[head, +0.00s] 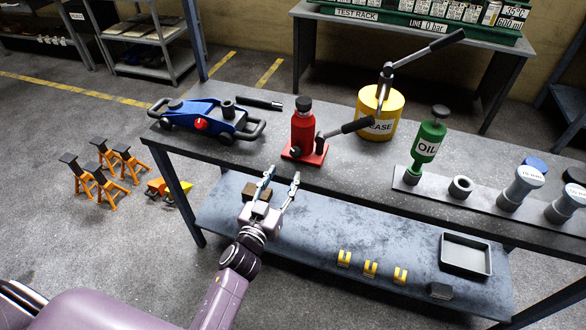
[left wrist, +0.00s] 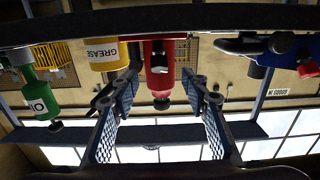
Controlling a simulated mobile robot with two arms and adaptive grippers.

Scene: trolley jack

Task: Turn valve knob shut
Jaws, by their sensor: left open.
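The blue trolley jack (head: 228,117) lies on the workbench at the left, with a red round knob (head: 201,124) on its near side. In the left wrist view, which is upside down, the red knob (left wrist: 308,70) shows at the right edge. My left gripper (head: 281,177) is open and empty, in front of the bench's near edge. It is to the right of the trolley jack and apart from it. In the left wrist view, the red bottle jack (left wrist: 160,68) shows between the open fingers. My right gripper is not in view.
The bottle jack (head: 303,130), yellow grease can (head: 380,112) and green oil can (head: 429,142) stand on the workbench (head: 345,185). A lower shelf (head: 300,240) carries yellow pieces and a grey tray (head: 466,256). Orange stands (head: 105,180) are on the floor at left.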

